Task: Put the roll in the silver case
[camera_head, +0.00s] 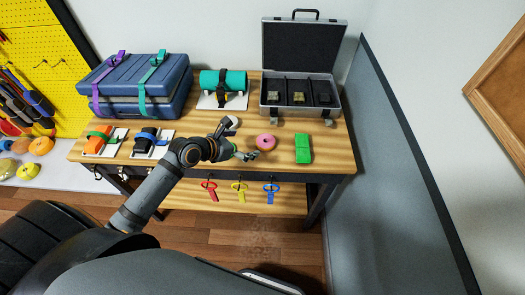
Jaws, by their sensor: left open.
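A pink roll (266,141) lies flat on the wooden table, near its front middle. The silver case (300,111) stands open at the back right, its dark lid raised. It has several compartments, with small objects inside. My left gripper (250,154) is open and empty, just left of and in front of the pink roll. Whether a finger touches the roll is too small to tell. A teal cylinder (235,79), also roll-shaped, rests on a white stand with a dark strap around it. My right gripper is not in view.
A green block (303,148) lies right of the pink roll. A blue case (137,88) with purple and teal straps stands back left. Orange and blue strapped items (99,141) sit front left. Coloured tags (239,191) hang below the front edge. A grey panel (405,180) borders the right.

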